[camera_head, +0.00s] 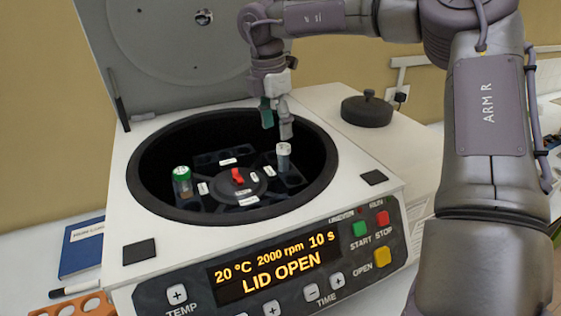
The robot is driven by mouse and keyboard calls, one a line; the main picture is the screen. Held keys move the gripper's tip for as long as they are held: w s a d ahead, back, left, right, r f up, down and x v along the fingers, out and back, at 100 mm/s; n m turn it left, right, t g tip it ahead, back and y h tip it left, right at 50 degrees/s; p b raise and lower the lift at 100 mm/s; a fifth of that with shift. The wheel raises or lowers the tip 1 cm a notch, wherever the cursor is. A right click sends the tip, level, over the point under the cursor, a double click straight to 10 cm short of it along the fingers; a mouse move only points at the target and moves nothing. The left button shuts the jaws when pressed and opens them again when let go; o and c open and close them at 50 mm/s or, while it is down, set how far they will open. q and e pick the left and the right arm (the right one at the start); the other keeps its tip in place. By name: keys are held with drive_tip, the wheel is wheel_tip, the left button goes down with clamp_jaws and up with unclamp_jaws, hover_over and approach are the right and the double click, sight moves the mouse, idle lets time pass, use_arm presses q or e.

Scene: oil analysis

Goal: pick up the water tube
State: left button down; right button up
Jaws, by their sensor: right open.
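The centrifuge (375,200) has its lid open, and its round bowl holds a dark rotor. A clear tube with a green cap (182,181) stands in the left side of the rotor, with brownish content low in it. A grey tube with a pale top (283,158) stands in the right side. I cannot read on either tube which is the water tube. My right gripper (277,131) is open and empty, pointing down just above the grey tube, apart from it. My left gripper is out of view.
The raised lid (165,45) stands behind the bowl. A red knob (237,177) sits at the rotor's centre. The front display (268,268) reads LID OPEN. A black round lid (367,109) lies behind at right. A blue book (82,248) and orange rack (88,304) lie at left.

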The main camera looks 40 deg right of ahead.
sight(282, 146)
drive_tip(key=f, duration=0.3)
drive_tip(key=shift+d, duration=0.25)
drive_tip(key=f+p, duration=0.2)
drive_tip(key=shift+s+d+f+p, duration=0.2)
drive_tip(key=shift+d+f+p, duration=0.1)
drive_tip(key=shift+d+f, duration=0.05)
drive_tip(key=f, duration=0.1)
drive_tip(key=d+f+p, duration=0.1)
drive_tip(key=f, duration=0.1)
drive_tip(key=shift+f, duration=0.25)
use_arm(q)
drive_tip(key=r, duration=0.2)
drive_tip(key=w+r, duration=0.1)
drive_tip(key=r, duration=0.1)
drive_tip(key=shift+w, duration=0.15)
use_arm(e)
drive_tip(key=shift+a, duration=0.1)
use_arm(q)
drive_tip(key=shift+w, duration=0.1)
use_arm(e)
clamp_jaws()
